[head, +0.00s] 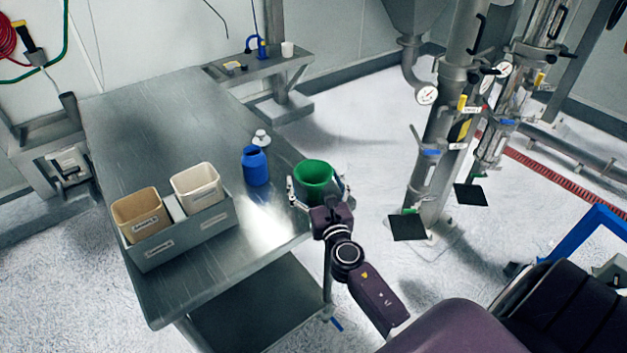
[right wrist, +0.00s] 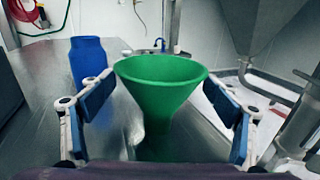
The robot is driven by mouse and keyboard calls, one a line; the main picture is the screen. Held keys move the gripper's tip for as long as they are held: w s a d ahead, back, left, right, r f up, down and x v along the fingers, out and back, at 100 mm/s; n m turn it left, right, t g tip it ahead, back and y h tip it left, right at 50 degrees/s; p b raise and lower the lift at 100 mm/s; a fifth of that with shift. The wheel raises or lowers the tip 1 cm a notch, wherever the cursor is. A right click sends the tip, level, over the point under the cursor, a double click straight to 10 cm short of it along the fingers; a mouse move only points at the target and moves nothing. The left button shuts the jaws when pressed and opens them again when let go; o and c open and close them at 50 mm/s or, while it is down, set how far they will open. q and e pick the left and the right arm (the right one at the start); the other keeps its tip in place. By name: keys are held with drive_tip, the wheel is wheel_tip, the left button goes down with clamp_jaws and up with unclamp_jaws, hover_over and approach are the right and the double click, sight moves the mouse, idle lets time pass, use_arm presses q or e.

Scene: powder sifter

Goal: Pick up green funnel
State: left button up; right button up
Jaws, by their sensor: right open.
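The green funnel (head: 314,174) stands upright, wide mouth up, near the right edge of the steel table in the head view. In the right wrist view the funnel (right wrist: 160,90) is between the two fingers, its cone narrowing downward. My right gripper (head: 318,190) is open around the funnel. In the right wrist view its fingers (right wrist: 165,115) are on both sides, with gaps visible between pads and funnel. The funnel's lower end is hidden by the gripper in the head view. My left gripper does not show.
A blue bottle (head: 255,167) stands left of the funnel, with a small white-grey item (head: 261,138) behind it. A grey tray (head: 228,222) holds a tan bin (head: 141,214) and a cream bin (head: 197,188). The steel table (head: 150,110) is clear toward the back. Steel pipes (head: 440,140) stand at right.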

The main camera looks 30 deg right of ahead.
drive_tip(key=shift+w+d, duration=0.15)
drive_tip(key=shift+w, duration=0.25)
drive_tip(key=shift+s, duration=0.1)
drive_tip(key=c, duration=1.3)
drive_tip(key=shift+r, duration=0.2)
